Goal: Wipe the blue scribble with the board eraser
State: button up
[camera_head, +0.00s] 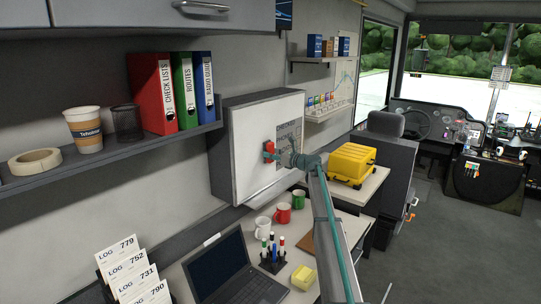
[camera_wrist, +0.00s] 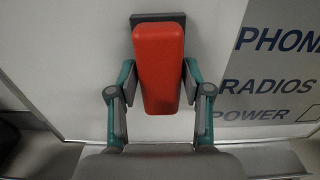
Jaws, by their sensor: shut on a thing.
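The board eraser (camera_wrist: 158,68) has a red body and a dark pad. My gripper (camera_wrist: 158,85) is shut on it, with one finger on each side. In the head view my gripper (camera_head: 270,152) and the red eraser (camera_head: 269,146) are in front of the whiteboard (camera_head: 245,130), at or very near its surface; I cannot tell if the pad touches. In the wrist view the pad side faces the board (camera_wrist: 75,50). No blue scribble shows in either view; the eraser or my arm may hide it.
Printed words stand on the board right of the eraser. Below is a desk with a laptop (camera_head: 228,268), a pen holder (camera_head: 272,256), mugs (camera_head: 283,212) and a yellow block (camera_head: 303,277). A yellow case (camera_head: 352,163) is to the right. A shelf (camera_head: 100,158) with binders is left.

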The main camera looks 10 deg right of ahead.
aim_at(239, 164)
jog(key=shift+s+a+p, duration=0.2)
jog(key=shift+s+a, duration=1.65)
jog(key=shift+a, duration=0.5)
jog(key=shift+s+a+p, duration=0.2)
jog(key=shift+s+a, duration=1.7)
jog(key=shift+a, duration=0.5)
jog(key=shift+s+a+p, duration=0.2)
jog(key=shift+s+a, duration=1.65)
jog(key=shift+a, duration=0.5)
jog(key=v, duration=0.6)
jog(key=v, duration=0.3)
jog(key=shift+d, duration=0.1)
